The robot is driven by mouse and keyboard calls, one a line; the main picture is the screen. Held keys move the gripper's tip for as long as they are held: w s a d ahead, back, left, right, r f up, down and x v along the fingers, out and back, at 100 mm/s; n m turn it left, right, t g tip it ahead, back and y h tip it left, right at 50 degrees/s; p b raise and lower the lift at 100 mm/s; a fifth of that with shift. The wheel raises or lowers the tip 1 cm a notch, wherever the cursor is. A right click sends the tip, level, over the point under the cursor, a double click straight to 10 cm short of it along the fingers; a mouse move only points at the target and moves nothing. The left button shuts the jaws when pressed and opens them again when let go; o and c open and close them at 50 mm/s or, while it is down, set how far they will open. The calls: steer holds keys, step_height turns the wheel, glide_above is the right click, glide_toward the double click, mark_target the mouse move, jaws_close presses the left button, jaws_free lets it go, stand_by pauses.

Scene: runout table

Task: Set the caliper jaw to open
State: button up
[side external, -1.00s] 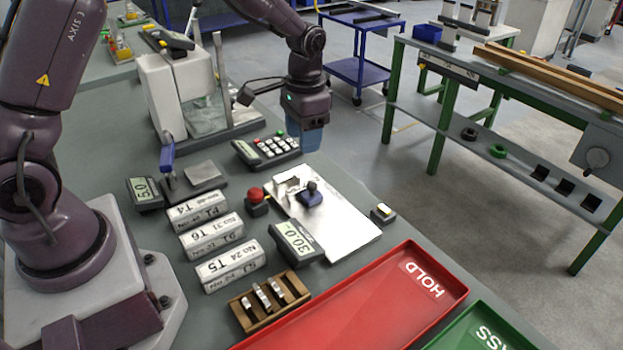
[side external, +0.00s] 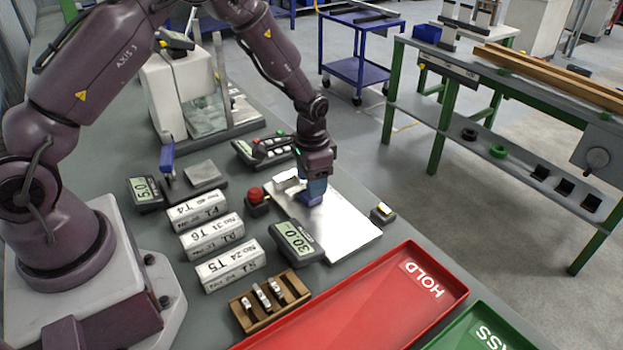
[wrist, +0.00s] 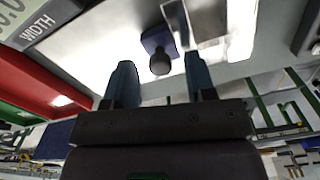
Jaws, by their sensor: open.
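The caliper is a bright metal plate (side external: 345,225) with a pale block-shaped jaw (side external: 284,181) at its far end. A blue sliding jaw with a dark round knob sits on the plate; in the wrist view its blue block (wrist: 155,40) and knob (wrist: 160,64) show close beside the shiny jaw block (wrist: 200,22). My gripper (side external: 312,193) is low over the plate at the slider and mostly hides it in the side view. In the wrist view its two blue fingers are apart, one on each side of the knob, with clear gaps. The WIDTH display (side external: 297,240) reads 30.0.
A red push button (side external: 256,195) stands left of the plate and a small block with a pale top (side external: 382,212) stands right. A keypad (side external: 265,150) lies behind. The red HOLD tray (side external: 360,305) and a wooden rack (side external: 268,300) are in front.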

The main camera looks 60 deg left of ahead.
steer(key=shift+f, duration=0.15)
jaws_close()
steer(key=d, duration=0.6)
steer(key=shift+d, duration=0.1)
jaws_free()
step_height(320, 180, up, 13)
stand_by(0.5)
